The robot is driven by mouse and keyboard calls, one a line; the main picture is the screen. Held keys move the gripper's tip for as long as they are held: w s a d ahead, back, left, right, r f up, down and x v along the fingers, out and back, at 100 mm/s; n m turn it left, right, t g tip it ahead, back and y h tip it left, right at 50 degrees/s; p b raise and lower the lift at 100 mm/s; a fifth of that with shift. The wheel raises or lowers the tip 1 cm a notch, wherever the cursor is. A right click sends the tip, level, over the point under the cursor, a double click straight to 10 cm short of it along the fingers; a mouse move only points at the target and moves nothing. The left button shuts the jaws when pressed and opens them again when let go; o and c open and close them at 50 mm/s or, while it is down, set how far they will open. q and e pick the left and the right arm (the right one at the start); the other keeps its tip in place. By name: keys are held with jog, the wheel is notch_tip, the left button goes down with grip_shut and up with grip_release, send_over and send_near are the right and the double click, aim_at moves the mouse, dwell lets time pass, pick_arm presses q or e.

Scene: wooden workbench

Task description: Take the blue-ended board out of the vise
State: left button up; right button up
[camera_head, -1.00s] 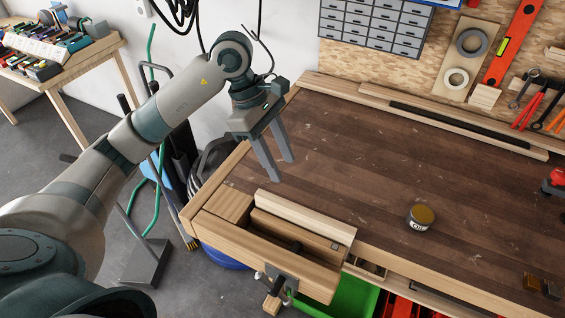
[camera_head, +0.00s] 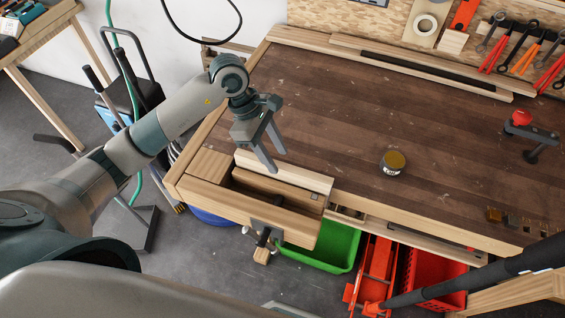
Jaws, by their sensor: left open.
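The wooden vise (camera_head: 285,224) is at the near left corner of the workbench, with its metal hardware on the front. A pale board (camera_head: 290,173) stands along the back of the vise opening, its top edge showing. A small dark patch marks its right end; I cannot make out blue on it. My left gripper (camera_head: 278,162) is open, fingers pointing down, and overlaps the board's left half in the picture. I cannot tell whether the fingers touch it. Nothing is between the fingers. My right gripper is not in view.
A small lidded can (camera_head: 392,163) stands on the workbench (camera_head: 330,110), right of the vise. A red-topped clamp (camera_head: 530,135) is at the right. Long strips lie along the back. A green bin (camera_head: 320,248) and red jack (camera_head: 375,272) are below.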

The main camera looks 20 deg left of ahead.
aim_at(281, 165)
pick_arm(q)
jog(key=shift+p+x, duration=0.7)
jog(key=shift+x, duration=2.1)
jog(key=shift+c, duration=0.6)
grip_shut()
